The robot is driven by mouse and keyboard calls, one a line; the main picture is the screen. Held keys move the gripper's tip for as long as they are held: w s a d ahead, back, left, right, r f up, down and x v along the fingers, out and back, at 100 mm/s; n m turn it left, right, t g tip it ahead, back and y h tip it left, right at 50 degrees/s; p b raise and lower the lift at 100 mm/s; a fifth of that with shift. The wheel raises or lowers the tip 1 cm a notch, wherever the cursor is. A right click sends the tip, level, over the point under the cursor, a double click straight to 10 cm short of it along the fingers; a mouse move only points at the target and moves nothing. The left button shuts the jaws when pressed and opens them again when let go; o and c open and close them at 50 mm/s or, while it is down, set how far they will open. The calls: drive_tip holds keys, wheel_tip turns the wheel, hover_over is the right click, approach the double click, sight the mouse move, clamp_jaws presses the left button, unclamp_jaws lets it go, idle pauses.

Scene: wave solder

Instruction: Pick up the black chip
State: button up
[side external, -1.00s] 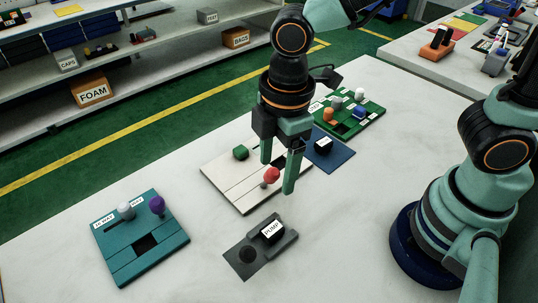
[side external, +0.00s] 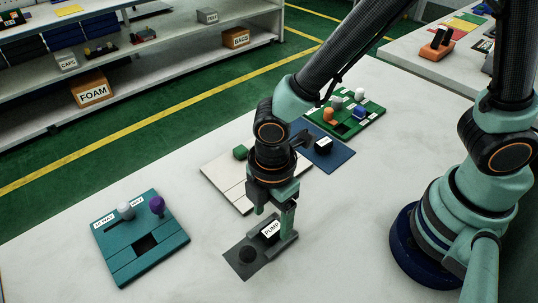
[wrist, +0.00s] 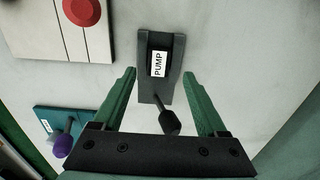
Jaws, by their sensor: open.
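No part is plainly marked as the black chip. A small black block with a white label (side external: 323,143) lies on the blue mat (side external: 328,160). Another black block labelled PUMP (side external: 271,229) sits in a dark grey fixture (side external: 238,267); it also shows in the wrist view (wrist: 158,62). A black knob (side external: 247,254) stands on a stem at the fixture's near end, and it also shows in the wrist view (wrist: 169,121). My gripper (side external: 268,222) is open, pointing down close above the fixture. In the wrist view its fingers (wrist: 159,73) lie either side of the fixture, holding nothing.
A teal board (side external: 130,265) with white and purple knobs (side external: 157,205) lies at left. A white board (side external: 216,176) with a green piece (side external: 240,152) and a red knob (wrist: 80,10) is behind my gripper. A green board (side external: 374,118) with several parts lies farther back.

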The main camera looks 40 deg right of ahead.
sight(270, 230)
drive_tip(key=shift+w+f, duration=0.1)
drive_tip(key=shift+f, duration=1.8)
clamp_jaws()
wheel_tip(270, 230, up, 20)
